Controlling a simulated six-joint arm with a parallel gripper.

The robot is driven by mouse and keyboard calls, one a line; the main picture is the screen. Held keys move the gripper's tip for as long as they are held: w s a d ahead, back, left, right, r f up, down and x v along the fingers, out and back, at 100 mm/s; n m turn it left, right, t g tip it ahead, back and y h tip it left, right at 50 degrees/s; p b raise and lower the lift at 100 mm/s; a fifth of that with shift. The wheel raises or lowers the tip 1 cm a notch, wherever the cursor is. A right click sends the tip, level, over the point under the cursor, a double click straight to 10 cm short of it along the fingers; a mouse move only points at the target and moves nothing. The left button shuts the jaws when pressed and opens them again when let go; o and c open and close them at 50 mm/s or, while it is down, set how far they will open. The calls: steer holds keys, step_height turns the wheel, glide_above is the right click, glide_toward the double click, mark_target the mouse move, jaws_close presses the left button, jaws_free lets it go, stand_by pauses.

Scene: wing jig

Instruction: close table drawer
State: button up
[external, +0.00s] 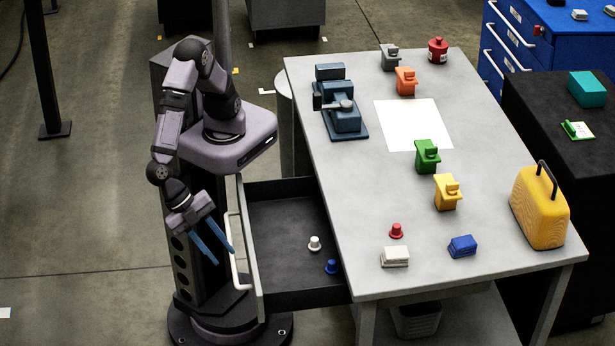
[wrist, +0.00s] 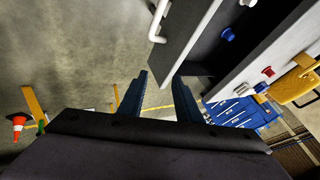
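The table drawer (external: 283,212) is pulled out of the left side of the grey table (external: 480,160). I cannot tell whether a finger touches the handle. In the wrist view the handle (wrist: 195,47) and the drawer front (wrist: 188,50) are above the open fingers (wrist: 160,95).
On the tabletop are a blue vise (external: 341,115), a white sheet (external: 413,124), green (external: 427,156) and yellow (external: 447,192) blocks, a yellow case (external: 540,207) and several small pieces. Open floor (external: 80,220) lies left of my arm.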

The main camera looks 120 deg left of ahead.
steer(key=a+g+y+p, duration=0.1)
steer(key=a+p, duration=0.2)
steer(key=a, duration=0.1)
steer(key=a+r+n+g+y+p, duration=0.1)
steer(key=a+p, duration=0.2)
steer(key=a, duration=0.2)
steer(key=s+a+r+g+y+p, duration=0.1)
steer(key=a+p, duration=0.2)
steer(key=a, duration=0.1)
steer(key=shift+a+n, duration=0.25)
steer(key=shift+n, duration=0.15)
steer(key=s+d+f+m+g+h+b, duration=0.1)
steer(key=s+d+f+m+g+h, duration=0.1)
steer(key=s+f, duration=0.4)
steer(key=shift+s+d+f+m+g+h, duration=0.3)
steer(key=shift+s+m+h, duration=0.3)
steer(key=shift+m, duration=0.3)
steer(key=shift+a, duration=0.1)
steer(key=shift+w+a+f+b, duration=0.15)
steer(key=shift+f+b, duration=0.25)
steer(key=shift+f, duration=0.75)
steer(key=shift+w+a+f+b, duration=0.2)
steer(key=shift+f+b, duration=0.25)
steer(key=shift+f, duration=0.75)
steer(key=shift+w+a+f+b, duration=0.15)
steer(key=shift+f+b, duration=0.25)
steer(key=shift+f, duration=0.75)
